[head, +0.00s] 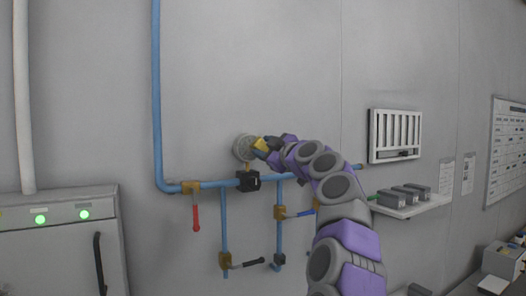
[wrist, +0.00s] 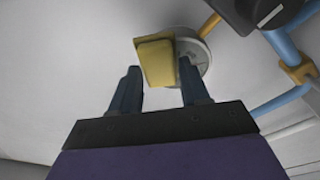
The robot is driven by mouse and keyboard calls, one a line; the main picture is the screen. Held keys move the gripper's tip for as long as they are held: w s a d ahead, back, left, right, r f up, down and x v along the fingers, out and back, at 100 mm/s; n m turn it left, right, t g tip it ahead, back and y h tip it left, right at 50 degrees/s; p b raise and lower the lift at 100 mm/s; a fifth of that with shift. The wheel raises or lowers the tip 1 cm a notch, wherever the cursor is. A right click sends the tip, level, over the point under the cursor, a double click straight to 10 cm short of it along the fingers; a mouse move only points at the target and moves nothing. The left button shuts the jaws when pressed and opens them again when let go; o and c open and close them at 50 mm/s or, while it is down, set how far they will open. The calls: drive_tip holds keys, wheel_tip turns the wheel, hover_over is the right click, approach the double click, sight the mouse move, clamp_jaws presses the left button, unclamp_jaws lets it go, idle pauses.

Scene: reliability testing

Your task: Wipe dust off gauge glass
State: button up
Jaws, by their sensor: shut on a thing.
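The round gauge (head: 241,147) is mounted above the blue pipe on the wall. It also shows in the wrist view (wrist: 203,58), partly hidden behind a yellow block-like pad (wrist: 156,63). My gripper (wrist: 160,88) is shut on the yellow pad, which sticks out past the fingertips. In the head view the pad (head: 260,144) is at the right side of the gauge face. The pad overlaps the gauge in both views; I cannot tell whether it touches the glass. Dust on the glass is too small to make out.
Blue pipes (head: 215,184) with a black fitting (head: 248,181) and a red-handled valve (head: 196,216) run below the gauge. A shelf (head: 415,207) with grey boxes and a white vent (head: 395,136) are to the right. A cabinet (head: 60,210) stands at lower left. The wall above the gauge is clear.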

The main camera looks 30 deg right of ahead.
sight(242, 146)
drive_tip(key=shift+a+b, duration=1.25)
drive_tip(key=shift+a, duration=1.35)
drive_tip(key=shift+d, duration=0.1)
drive_tip(key=shift+f, duration=0.1)
drive_tip(key=shift+s+f+b, duration=0.15)
drive_tip(key=shift+s+b, duration=0.35)
drive_tip(key=shift+b, duration=0.45)
drive_tip(key=shift+s+r+b, duration=0.15)
drive_tip(key=shift+s+b, duration=0.55)
drive_tip(key=shift+s, duration=0.5)
drive_tip(key=shift+s+r+b, duration=0.15)
drive_tip(key=shift+s+b, duration=0.55)
drive_tip(key=shift+s, duration=0.5)
drive_tip(key=shift+s+d+b, duration=0.1)
drive_tip(key=shift+s+b, duration=0.85)
drive_tip(key=shift+s, duration=0.5)
